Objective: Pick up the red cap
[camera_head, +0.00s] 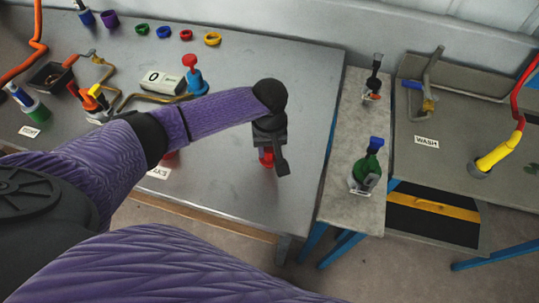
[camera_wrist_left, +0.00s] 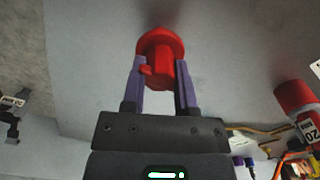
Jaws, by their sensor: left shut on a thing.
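The red cap (camera_wrist_left: 160,48) is between the two purple fingers of my left gripper (camera_wrist_left: 160,68) in the left wrist view. The fingers are shut on its narrower part, and its wide flange shows beyond the fingertips. In the head view my left gripper (camera_head: 270,155) points down over the right part of the grey metal table (camera_head: 305,110). Some red of the cap (camera_head: 266,158) shows beneath the gripper. I cannot tell whether the cap touches the table. My right gripper is not in view.
A red-topped container (camera_wrist_left: 297,98) with a label stands right in the left wrist view. A white box reading 0 (camera_head: 162,82) and a blue stand with a red knob (camera_head: 193,75) are behind my arm. A green bottle (camera_head: 367,165) stands on the narrow side table (camera_head: 345,120).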

